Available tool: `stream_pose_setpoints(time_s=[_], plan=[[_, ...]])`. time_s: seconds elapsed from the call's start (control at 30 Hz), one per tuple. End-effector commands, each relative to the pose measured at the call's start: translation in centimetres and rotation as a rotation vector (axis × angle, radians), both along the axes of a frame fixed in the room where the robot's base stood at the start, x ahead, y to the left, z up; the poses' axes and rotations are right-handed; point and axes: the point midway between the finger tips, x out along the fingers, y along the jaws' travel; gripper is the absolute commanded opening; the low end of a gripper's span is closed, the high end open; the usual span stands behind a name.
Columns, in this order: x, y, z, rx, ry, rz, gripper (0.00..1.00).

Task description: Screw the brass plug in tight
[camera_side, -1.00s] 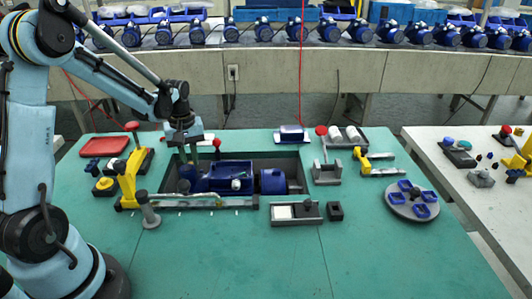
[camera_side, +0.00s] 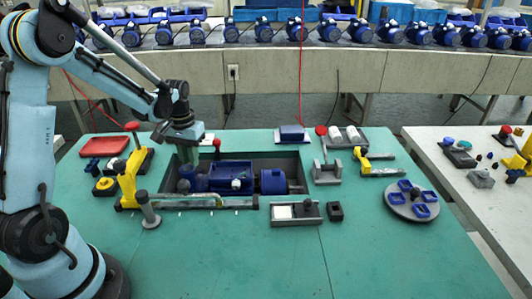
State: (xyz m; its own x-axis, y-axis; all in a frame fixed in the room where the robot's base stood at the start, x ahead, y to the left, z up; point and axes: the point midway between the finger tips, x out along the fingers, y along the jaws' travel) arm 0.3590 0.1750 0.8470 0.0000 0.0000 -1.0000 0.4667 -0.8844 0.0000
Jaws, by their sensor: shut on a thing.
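The blue pump (camera_side: 231,177) lies in a dark tray (camera_side: 306,172) set in the green bench, with a round blue motor part (camera_side: 273,181) at its right. My gripper (camera_side: 188,163) points down over the pump's left end. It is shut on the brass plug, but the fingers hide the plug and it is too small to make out. I cannot tell how deep it sits in the pump.
A yellow toggle clamp (camera_side: 129,181) and a grey post (camera_side: 148,209) stand left of the tray. A red tray (camera_side: 104,146) lies at the back left. A round turntable with blue parts (camera_side: 396,199) is at the right. The bench front is clear.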

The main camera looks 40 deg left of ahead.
Motion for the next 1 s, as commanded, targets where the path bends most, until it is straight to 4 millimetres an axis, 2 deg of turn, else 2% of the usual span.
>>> stream_pose_setpoints(time_s=[0.03,0.07,0.13,0.47,1.0], plan=[[0.0,0.0,0.0,0.0,0.0,0.001,0.0],[0.0,0.0,0.0,0.0,0.0,0.001,0.24],[0.0,0.0,0.0,0.0,0.0,0.002,0.34],[0.0,0.0,0.2,0.0,0.0,0.003,0.34],[0.0,0.0,4.0,0.0,0.0,0.004,0.34]])
